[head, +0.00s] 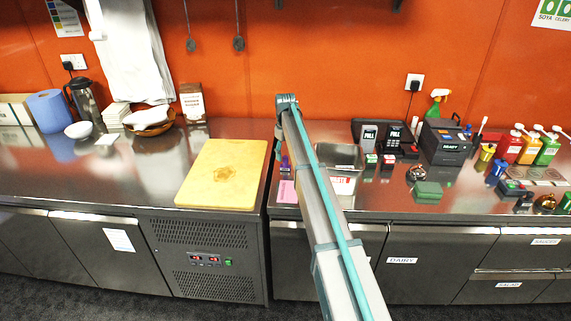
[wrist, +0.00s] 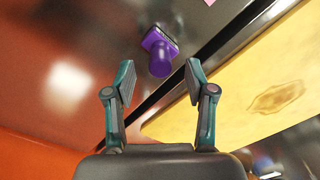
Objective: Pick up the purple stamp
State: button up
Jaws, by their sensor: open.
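The purple stamp (wrist: 160,52) stands on the steel counter in the wrist view, with its rounded handle toward me and its square base behind. My gripper (wrist: 160,76) is open and empty. Its two fingers are apart to the left and right of the stamp's handle in the picture, and the stamp appears just beyond the fingertips. I cannot tell the exact gap. In the head view my arm covers most of this spot, and the gripper cannot be made out clearly there.
A yellow cutting board (head: 222,174) lies close to the left of the stamp's spot. A pink sheet (head: 287,191) lies at the counter's front. A steel container (head: 340,158), stamps and a black box (head: 446,142) stand to the right. An orange wall (head: 330,60) rises behind.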

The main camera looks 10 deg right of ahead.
aim_at(285, 157)
jog(key=shift+s+f+p, duration=0.1)
jog(key=shift+f+p, duration=0.25)
jog(key=shift+f, duration=1.15)
grip_shut()
jog(key=shift+r, duration=0.1)
jog(key=shift+r, duration=0.45)
notch_tip(285, 157, up, 2)
jog(key=shift+r+b, duration=0.1)
jog(key=shift+b, duration=0.45)
jog(key=s+d+r+b, duration=0.4)
jog(key=s+r, duration=0.5)
jog(key=s, duration=0.4)
jog(key=shift+s+r, duration=0.2)
jog(key=shift+r, duration=0.15)
